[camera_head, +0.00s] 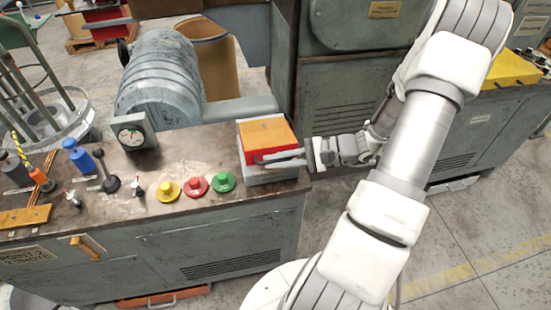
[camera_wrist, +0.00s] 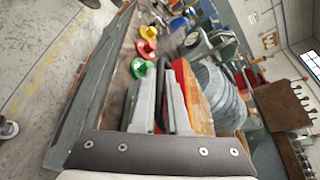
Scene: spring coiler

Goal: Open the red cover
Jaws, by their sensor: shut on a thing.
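The red cover (camera_head: 267,136) is the lid of a grey box (camera_head: 270,177) at the right end of the console. Its top is orange-brown with red edges, and it looks closed. In the wrist view its red side (camera_wrist: 183,75) shows just right of the fingers. My gripper (camera_head: 282,159) reaches in from the right, at the cover's front edge. In the wrist view my gripper (camera_wrist: 158,100) is shut on a dark bar-like handle (camera_wrist: 162,85) at the cover's front. The fingers hide part of this handle.
Green (camera_head: 224,181), red (camera_head: 195,186) and yellow (camera_head: 167,190) push buttons stand left of the box. A gauge (camera_head: 131,132), black lever (camera_head: 107,178) and blue lever (camera_head: 79,156) are further left. A large grey coil drum (camera_head: 160,75) stands behind.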

